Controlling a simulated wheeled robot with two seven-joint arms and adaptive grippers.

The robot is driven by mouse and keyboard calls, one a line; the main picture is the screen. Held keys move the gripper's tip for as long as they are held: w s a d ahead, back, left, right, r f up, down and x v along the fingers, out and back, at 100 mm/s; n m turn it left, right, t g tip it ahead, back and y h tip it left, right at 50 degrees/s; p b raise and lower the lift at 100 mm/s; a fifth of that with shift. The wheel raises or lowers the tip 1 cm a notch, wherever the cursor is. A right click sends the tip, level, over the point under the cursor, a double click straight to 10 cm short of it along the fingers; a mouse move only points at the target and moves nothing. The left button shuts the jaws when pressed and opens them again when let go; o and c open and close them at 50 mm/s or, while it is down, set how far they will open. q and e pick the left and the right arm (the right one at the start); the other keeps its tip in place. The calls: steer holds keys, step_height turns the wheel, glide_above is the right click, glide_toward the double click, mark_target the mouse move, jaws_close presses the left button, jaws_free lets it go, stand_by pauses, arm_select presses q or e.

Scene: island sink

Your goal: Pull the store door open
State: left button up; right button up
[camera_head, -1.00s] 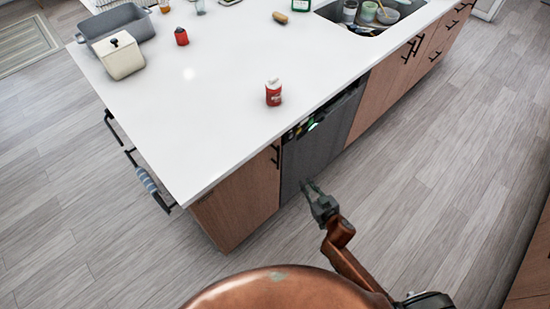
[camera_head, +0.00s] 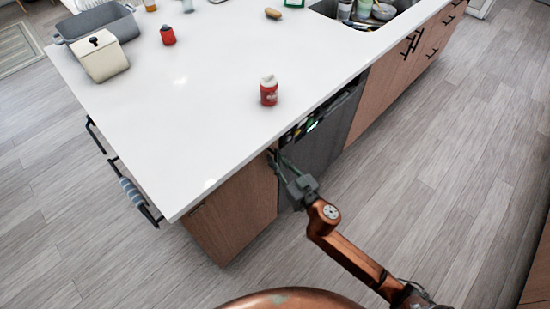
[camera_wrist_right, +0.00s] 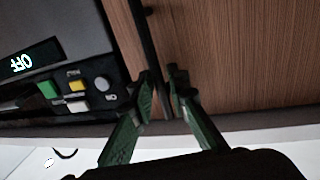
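The store door is the wood-front cabinet door (camera_head: 240,212) at the near end of the island. It looks closed, flush with the cabinet. Its black bar handle (camera_wrist_right: 147,40) runs down between the fingers in the right wrist view, against the wood front (camera_wrist_right: 225,50). My right gripper (camera_head: 276,163) is at the handle, below the counter edge. In the head view the gripper hides most of the handle. My left gripper is not in view.
A dark dishwasher (camera_head: 325,140) with a button panel (camera_wrist_right: 80,95) adjoins the door. The white countertop (camera_head: 180,130) overhangs; a red bottle (camera_head: 269,92) stands near its edge. A towel rail (camera_head: 130,190) is on the island's left end. Floor (camera_head: 430,190) to the right is clear.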

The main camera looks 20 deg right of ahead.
steer(key=shift+w, duration=0.2)
jaws_close()
stand_by(0.6)
